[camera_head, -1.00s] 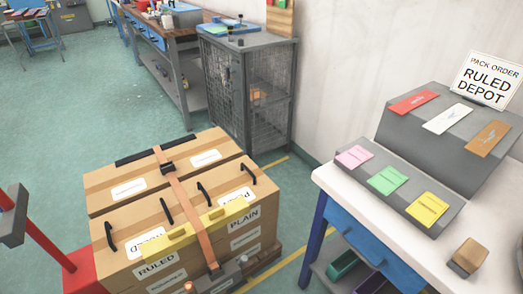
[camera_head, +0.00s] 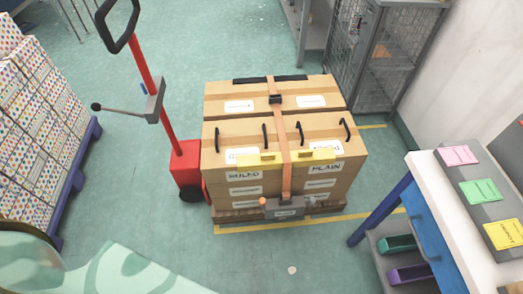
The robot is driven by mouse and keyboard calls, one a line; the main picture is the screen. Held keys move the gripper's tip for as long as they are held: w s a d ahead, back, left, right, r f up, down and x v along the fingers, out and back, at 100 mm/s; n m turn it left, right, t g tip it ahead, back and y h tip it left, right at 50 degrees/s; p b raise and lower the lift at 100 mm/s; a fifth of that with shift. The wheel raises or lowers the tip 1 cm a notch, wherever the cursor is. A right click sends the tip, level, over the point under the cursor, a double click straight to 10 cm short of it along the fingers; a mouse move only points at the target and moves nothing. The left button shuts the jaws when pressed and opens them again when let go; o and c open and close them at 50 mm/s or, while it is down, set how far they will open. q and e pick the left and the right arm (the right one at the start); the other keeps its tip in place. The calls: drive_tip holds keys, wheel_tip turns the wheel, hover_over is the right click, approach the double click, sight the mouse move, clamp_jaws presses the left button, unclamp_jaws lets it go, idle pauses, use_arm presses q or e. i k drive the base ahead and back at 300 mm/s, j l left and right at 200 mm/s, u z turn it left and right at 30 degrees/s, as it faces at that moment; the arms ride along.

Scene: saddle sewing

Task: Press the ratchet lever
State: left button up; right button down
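An orange strap (camera_head: 281,135) runs over the stacked cardboard boxes (camera_head: 225,187) and down their front. At its lower end is a grey ratchet housing (camera_head: 286,209) with an orange knob (camera_head: 262,201) at its left side. I cannot tell which part is the lever or its exact position. A dark buckle (camera_head: 276,99) sits on the strap on top. A yellow strip (camera_head: 254,159) lies along the front top edge, partly under the strap. Neither of my grippers is in view.
A red pallet jack (camera_head: 184,163) with a black-knobbed side lever (camera_head: 97,107) stands left of the boxes. Dotted boxes (camera_head: 42,130) are stacked at the left. A white-topped table (camera_head: 437,190) stands at the right, a wire cage (camera_head: 380,55) behind.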

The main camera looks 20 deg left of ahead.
sight(263, 202)
drive_tip(key=u, duration=0.65)
drive_tip(key=j+z, duration=0.35)
drive_tip(key=j, duration=0.4)
drive_tip(key=k+j+z, duration=0.1)
drive_tip(key=j+z, duration=0.3)
drive_tip(key=j, duration=0.35)
drive_tip(key=k+l+u, duration=0.15)
drive_tip(key=k+l, duration=0.2)
drive_tip(key=l, duration=0.35)
drive_tip(key=k+l+u, duration=0.2)
drive_tip(key=k+l, duration=0.2)
drive_tip(key=l, duration=0.25)
drive_tip(key=k+l+u, duration=0.15)
drive_tip(key=k+l, duration=0.3)
drive_tip(key=i+j+z, duration=0.6)
drive_tip(key=j, duration=0.3)
drive_tip(key=i, duration=0.1)
